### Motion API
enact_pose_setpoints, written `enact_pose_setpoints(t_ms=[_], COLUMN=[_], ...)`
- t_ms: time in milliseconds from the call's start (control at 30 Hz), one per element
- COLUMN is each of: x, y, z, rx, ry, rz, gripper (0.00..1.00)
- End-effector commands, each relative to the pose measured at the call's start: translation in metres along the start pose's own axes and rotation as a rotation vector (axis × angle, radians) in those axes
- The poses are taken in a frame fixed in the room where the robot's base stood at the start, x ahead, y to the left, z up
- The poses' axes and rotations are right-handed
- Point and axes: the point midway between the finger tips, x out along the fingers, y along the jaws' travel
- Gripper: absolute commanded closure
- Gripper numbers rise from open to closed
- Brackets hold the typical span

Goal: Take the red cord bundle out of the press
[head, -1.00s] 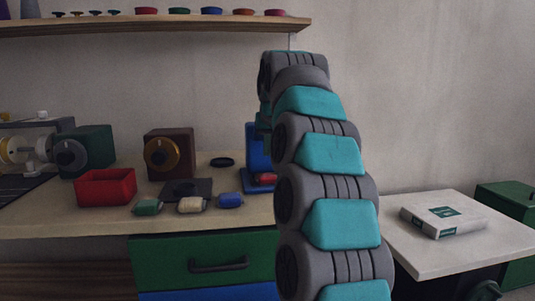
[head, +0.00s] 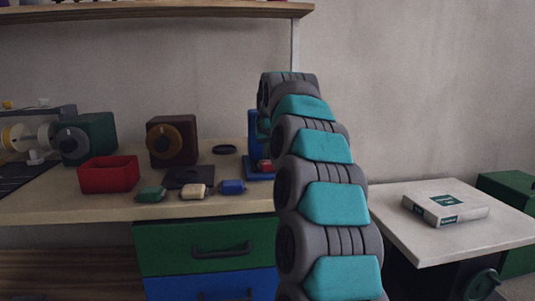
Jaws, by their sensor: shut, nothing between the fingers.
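The red cord bundle (head: 264,165) sits low in the blue press (head: 253,140), above its base. The press stands at the right part of the workbench, and my arm covers its right side. Only the left part of the bundle shows clearly. My arm rises in front of the press and bends over at its top. A teal piece of my arm shows just above the bundle. My gripper's fingers are hidden behind my own arm links, so I cannot see how they stand to the bundle.
On the workbench (head: 60,207) stand a red bin (head: 108,174), a brown box with a dial (head: 172,141) and a green machine (head: 86,139). Green (head: 151,194), cream (head: 193,191) and blue bundles (head: 232,186) lie near the front edge. A white side table (head: 430,242) holds a boxed package (head: 445,209).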

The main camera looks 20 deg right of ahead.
Motion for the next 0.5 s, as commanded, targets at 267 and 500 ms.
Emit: enact_pose_setpoints(t_ms=[267, 500], x=[-0.013, -0.022], y=[0.001, 0.000], z=[0.018, 0.030], rx=[0.001, 0.000], ry=[0.002, -0.001], rz=[0.000, 0.001], gripper=[1.00, 1.00])
